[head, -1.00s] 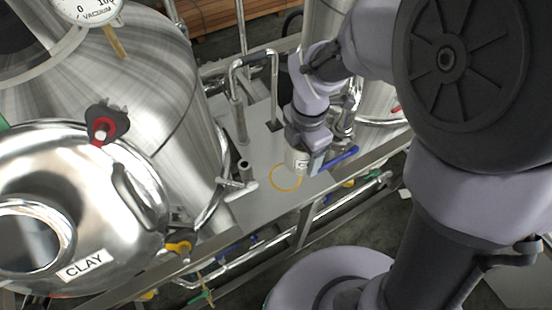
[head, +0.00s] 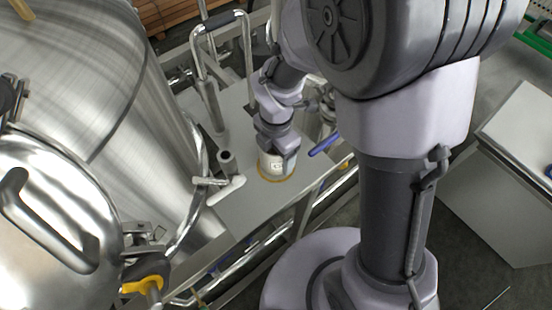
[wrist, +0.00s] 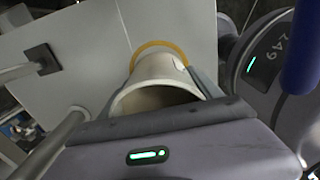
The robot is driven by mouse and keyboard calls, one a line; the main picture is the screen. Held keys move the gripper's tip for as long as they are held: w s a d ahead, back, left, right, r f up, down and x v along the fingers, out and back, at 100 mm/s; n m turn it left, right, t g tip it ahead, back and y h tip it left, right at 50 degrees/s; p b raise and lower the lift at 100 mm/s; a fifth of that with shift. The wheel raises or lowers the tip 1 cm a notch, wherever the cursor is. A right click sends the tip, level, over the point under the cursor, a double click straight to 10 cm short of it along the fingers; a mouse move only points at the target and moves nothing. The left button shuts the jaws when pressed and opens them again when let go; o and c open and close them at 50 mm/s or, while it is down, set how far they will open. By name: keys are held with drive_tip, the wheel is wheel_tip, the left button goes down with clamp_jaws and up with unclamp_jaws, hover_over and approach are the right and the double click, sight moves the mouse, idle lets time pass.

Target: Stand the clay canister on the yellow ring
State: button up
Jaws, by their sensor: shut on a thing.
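The clay canister (head: 275,164) is a pale, upright cylinder with a dark-marked label. My gripper (head: 278,148) is shut on it from above. The yellow ring (head: 262,177) is marked on the grey plate, and its edge shows around the canister's base in the head view. In the wrist view the canister (wrist: 157,70) shows an open, hollow top between the fingers of my gripper (wrist: 165,85). An arc of the ring (wrist: 160,44) shows just beyond it; the rest is hidden. I cannot tell whether the base touches the plate.
The grey plate (head: 240,205) has a short pipe stub with a white handle (head: 226,188) left of the canister and a tall bent pipe (head: 206,85) behind. A blue handle (head: 323,144) is close on the right. A large steel tank (head: 95,90) fills the left.

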wheel_tip(320, 180, down, 2)
drive_tip(key=shift+f, duration=0.1)
drive_tip(key=shift+w, duration=0.15)
drive_tip(key=shift+f+b, duration=0.15)
drive_tip(key=shift+b, duration=0.15)
drive_tip(key=o, duration=1.9)
